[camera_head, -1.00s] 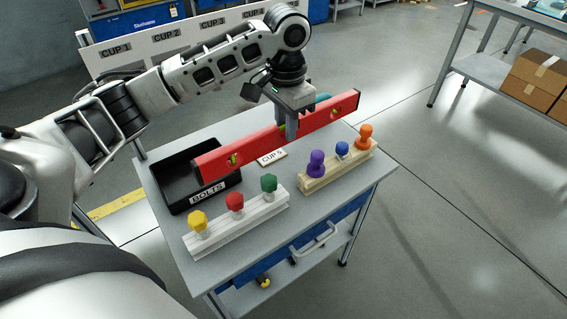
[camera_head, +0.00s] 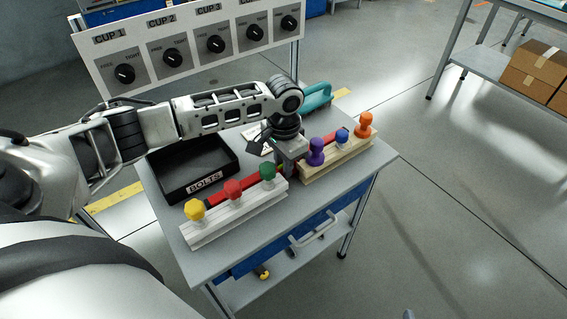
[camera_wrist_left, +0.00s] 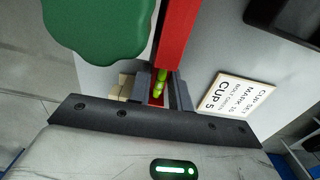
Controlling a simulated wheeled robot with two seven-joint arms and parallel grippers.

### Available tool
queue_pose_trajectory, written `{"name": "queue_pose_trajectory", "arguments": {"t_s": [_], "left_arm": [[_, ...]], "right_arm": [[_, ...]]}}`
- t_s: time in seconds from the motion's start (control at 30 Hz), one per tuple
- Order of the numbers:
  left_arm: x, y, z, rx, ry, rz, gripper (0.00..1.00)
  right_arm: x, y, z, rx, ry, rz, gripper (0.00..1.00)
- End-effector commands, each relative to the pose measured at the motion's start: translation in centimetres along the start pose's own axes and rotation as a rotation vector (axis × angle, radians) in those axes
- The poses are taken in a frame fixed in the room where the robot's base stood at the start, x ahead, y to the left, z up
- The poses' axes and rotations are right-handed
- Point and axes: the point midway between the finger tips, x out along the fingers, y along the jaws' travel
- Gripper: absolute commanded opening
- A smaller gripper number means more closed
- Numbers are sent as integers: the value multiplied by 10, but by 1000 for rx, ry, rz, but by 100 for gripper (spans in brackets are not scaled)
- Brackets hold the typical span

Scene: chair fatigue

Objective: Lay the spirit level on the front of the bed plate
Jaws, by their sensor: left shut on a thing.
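The spirit level (camera_head: 250,184) is a long red bar with yellow-green vials. In the head view it is low over the cart top, behind the two knob racks, which partly hide it. My left gripper (camera_head: 289,158) is shut on the level near its middle. In the left wrist view the fingers (camera_wrist_left: 158,92) grip the red level (camera_wrist_left: 178,35) beside a vial. I cannot tell whether the level touches the cart top. I cannot make out a bed plate in these views. My right gripper is not in view.
The cart top (camera_head: 220,255) holds a black BOLTS tray (camera_head: 206,183), a white rack (camera_head: 235,217) with yellow, red and green knobs, and a wooden rack (camera_head: 337,160) with purple, blue and orange knobs. A CUP 5 card (camera_wrist_left: 243,98) lies close by. A teal handled object (camera_head: 318,95) stands behind.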

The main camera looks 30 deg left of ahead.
Motion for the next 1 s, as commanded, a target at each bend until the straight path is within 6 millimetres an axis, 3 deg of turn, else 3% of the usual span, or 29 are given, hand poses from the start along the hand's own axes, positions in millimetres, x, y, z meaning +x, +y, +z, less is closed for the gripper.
{"name": "queue_pose_trajectory", "arguments": {"t_s": [0.27,0.3,0.37,0.4,0.73,0.87,1.0], "left_arm": [[0,0,-1,-1,2,0,0],[2,0,0,-1,0,0,23],[2,0,0,-1,0,0,39],[2,0,0,-1,0,0,42],[-3,-1,0,0,2,-1,42],[-21,-1,-1,-1,3,-1,42],[-52,-1,-1,-1,5,-1,42]], "right_arm": [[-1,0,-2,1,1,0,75],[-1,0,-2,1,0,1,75],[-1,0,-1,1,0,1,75],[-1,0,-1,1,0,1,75],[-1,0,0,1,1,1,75],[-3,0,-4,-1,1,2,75],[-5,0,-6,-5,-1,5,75]]}}
